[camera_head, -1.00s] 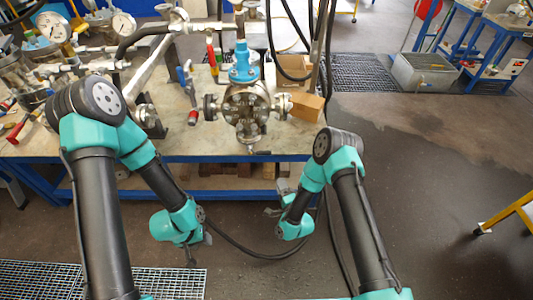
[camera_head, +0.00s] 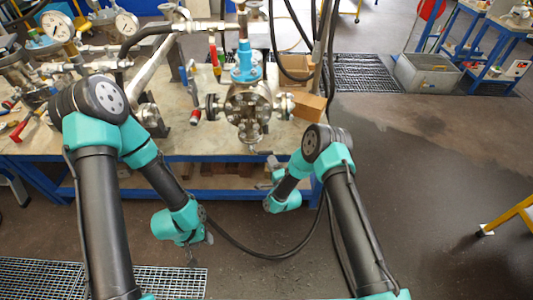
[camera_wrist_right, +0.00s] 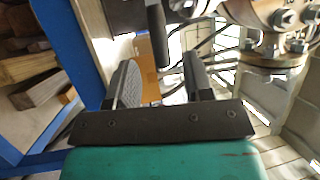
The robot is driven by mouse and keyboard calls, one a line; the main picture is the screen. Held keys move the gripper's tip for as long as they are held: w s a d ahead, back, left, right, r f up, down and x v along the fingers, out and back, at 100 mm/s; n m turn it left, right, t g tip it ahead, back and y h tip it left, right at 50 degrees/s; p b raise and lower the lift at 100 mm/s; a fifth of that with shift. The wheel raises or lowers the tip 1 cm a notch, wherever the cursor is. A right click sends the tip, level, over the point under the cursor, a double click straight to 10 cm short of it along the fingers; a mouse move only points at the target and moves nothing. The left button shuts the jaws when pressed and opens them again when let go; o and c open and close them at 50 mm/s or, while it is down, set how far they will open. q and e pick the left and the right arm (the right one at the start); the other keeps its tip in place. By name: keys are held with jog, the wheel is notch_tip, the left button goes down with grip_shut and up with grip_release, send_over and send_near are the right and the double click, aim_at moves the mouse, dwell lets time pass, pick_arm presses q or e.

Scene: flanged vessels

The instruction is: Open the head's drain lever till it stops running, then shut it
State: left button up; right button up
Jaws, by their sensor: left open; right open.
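The flanged head (camera_head: 247,112) stands at the front edge of the bench, with a bright blue fitting (camera_head: 245,68) on top and bolted flanges around it. In the right wrist view its bolted flange (camera_wrist_right: 270,60) shows at the upper right. A dark rod-like handle (camera_wrist_right: 157,38), apparently the drain lever, hangs down just beyond my right gripper's fingertips, in line with the gap. My right gripper (camera_head: 272,163) is open, just below and right of the head; its spread fingers also show in the wrist view. My left gripper (camera_head: 198,248) hangs low before the bench, open and empty.
The bench (camera_head: 190,140) carries pressure gauges (camera_head: 57,25), pipes and red-handled valves (camera_head: 195,117). A cardboard box (camera_head: 307,105) sits right of the head. A black hose (camera_head: 260,252) hangs between my arms. Timber (camera_wrist_right: 35,85) lies under the bench. Floor at the right is open.

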aim_at(266, 153)
jog(key=x, duration=0.6)
grip_shut()
dwell(0.4)
